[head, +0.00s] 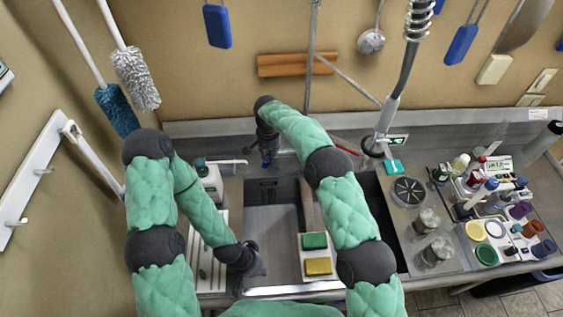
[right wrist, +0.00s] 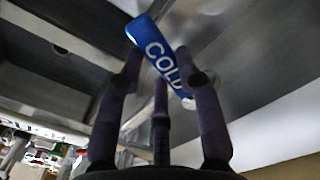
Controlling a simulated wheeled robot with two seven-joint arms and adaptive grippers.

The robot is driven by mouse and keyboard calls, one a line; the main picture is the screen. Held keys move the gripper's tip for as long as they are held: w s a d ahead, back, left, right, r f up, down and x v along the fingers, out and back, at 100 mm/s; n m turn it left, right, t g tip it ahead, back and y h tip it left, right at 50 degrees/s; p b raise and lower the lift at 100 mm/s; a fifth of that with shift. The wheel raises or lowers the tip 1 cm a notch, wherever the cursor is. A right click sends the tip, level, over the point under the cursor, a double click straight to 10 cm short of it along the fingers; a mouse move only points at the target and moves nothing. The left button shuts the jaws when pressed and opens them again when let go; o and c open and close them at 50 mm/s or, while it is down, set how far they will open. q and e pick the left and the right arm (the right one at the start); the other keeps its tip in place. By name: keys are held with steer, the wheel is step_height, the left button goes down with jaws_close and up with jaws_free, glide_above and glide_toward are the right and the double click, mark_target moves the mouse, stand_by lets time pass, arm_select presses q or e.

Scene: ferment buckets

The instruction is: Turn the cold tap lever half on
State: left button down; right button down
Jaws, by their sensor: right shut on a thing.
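The cold tap lever (right wrist: 160,55) is a blue tab with white "COLD" lettering, lying at a slant between my right fingers in the right wrist view. My right gripper (right wrist: 160,62) is shut on it. In the head view my right gripper (head: 268,158) points down at the back edge of the sink, and a bit of blue shows at its fingertips. The gripper hides most of the lever and its mount there. My left gripper (head: 260,268) hangs low over the front left of the sink, away from the lever; its finger opening is too small to tell.
The left sink basin (head: 272,222) lies below my right gripper. A green sponge (head: 314,241) and a yellow sponge (head: 318,266) sit by the divider. A spring-hose tap (head: 385,120) stands to the right, with bottles and jars (head: 480,190) beyond. A white bottle (head: 209,180) stands left.

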mark_target(266, 157)
steer(key=shift+w+a+m+b, duration=0.15)
steer(key=shift+a+m+b, duration=0.25)
steer(key=shift+a+m, duration=0.55)
steer(key=shift+d+m, duration=0.2)
steer(key=shift+m, duration=0.15)
steer(key=c, duration=0.8)
jaws_free()
steer(key=shift+c, duration=0.2)
step_height(266, 157, up, 12)
